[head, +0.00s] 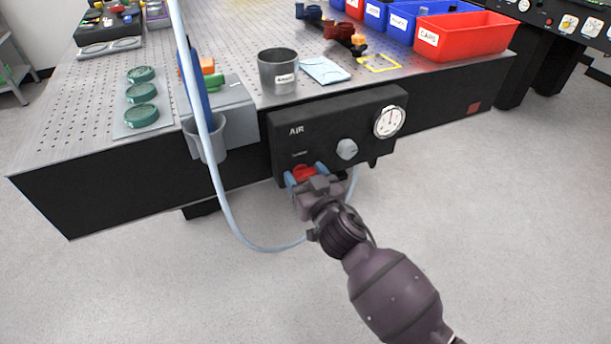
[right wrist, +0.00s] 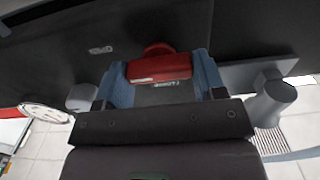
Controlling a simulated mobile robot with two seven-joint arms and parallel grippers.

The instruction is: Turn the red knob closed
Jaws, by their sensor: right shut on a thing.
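The red knob (head: 303,173) is on the lower left of the black AIR panel (head: 330,118) at the table's front edge. In the right wrist view the red knob (right wrist: 160,67) lies between two blue fingers. My right gripper (head: 306,174) is shut on the knob, with one finger at each side. It shows in the right wrist view (right wrist: 162,80) too. The knob's far part and the label by it are partly hidden. My left gripper is not in view.
A grey knob (head: 347,149) and a round gauge (head: 389,121) sit right of the red knob. A pale hose (head: 213,165) hangs at the left and loops below the panel. A grey cup holder (head: 205,140) is left of the panel. The floor in front is clear.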

